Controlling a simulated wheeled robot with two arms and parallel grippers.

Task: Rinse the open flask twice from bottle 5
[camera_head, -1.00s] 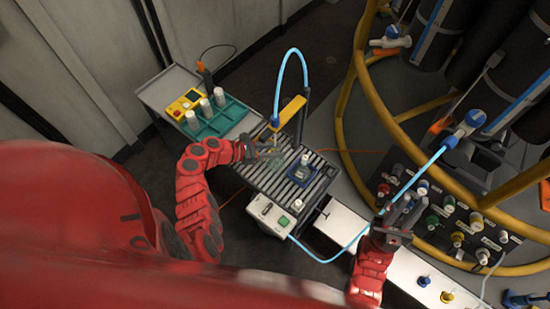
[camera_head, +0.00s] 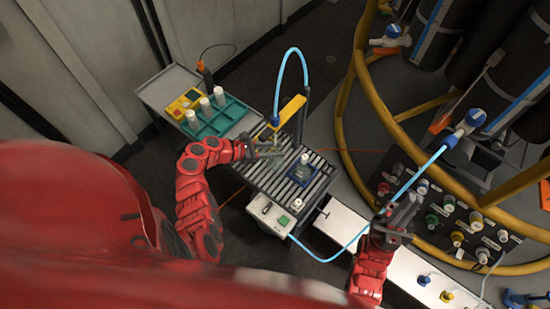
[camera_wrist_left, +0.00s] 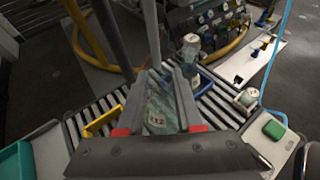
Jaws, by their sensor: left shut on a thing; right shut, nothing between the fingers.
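My left gripper (camera_head: 262,152) is shut on a clear glass flask (camera_head: 277,153) over the slatted stand. The left wrist view shows this flask (camera_wrist_left: 160,108) between the fingers, with a label that seems to read 112. A blue nozzle (camera_head: 275,121) on a yellow arm hangs just above the flask. Whether they touch cannot be told. My right gripper (camera_head: 398,218) is shut and empty beside the panel of valves. Dark gas bottles (camera_head: 435,35) with blue-and-white valves stand in the yellow ring frame; their numbers are not readable, so bottle 5 cannot be picked out.
A capped vessel sits in a blue holder (camera_head: 303,170) on the slatted stand (camera_head: 268,185); another capped vessel (camera_head: 297,204) is at its front. A grey cart (camera_head: 160,92) holds a green tray (camera_head: 235,112) and white-capped bottles. A blue hose (camera_head: 340,252) runs close to my right gripper.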

